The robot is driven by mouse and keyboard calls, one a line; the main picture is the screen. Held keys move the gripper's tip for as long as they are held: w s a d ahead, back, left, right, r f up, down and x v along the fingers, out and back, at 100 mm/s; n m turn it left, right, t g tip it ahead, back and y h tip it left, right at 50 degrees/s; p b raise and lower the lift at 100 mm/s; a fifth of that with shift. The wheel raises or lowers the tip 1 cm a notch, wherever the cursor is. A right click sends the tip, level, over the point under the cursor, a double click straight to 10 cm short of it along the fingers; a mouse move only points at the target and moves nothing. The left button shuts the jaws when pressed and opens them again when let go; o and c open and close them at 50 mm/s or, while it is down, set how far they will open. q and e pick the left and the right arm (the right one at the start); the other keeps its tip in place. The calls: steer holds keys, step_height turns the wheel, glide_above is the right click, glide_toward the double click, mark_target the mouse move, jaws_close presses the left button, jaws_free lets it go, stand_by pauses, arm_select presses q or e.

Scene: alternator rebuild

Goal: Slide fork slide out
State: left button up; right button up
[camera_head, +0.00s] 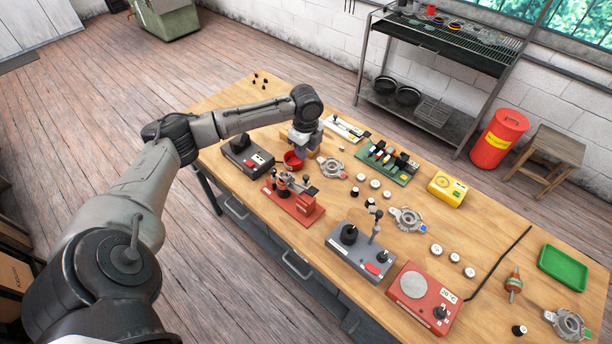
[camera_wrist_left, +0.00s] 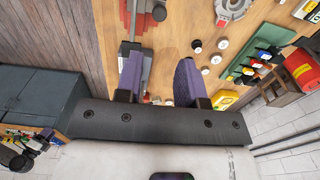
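My left gripper (camera_head: 307,150) points down over the far left part of the workbench, just behind a red fixture (camera_head: 292,204). In the left wrist view the gripper's two purple fingers (camera_wrist_left: 160,80) stand apart with bare wood showing between them. The red fixture carries a grey metal bar (camera_head: 296,183) with dark knobs, which appears to be the fork slide. In the left wrist view a grey bar (camera_wrist_left: 130,47) runs from the red fixture (camera_wrist_left: 140,14) down behind the left-hand finger; contact cannot be told. My right gripper is not in view.
A metal housing (camera_head: 332,168), a green connector board (camera_head: 388,163) and a grey lever box (camera_head: 360,252) stand nearby. Several small round parts lie on the workbench (camera_head: 500,215).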

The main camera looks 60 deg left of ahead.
mark_target(306, 177)
arm_select(q)
step_height(306, 177, down, 12)
steer(key=shift+f+p, duration=0.15)
steer(key=shift+p, duration=0.15)
steer(key=shift+d, duration=0.1)
steer(key=shift+c, duration=0.4)
jaws_close()
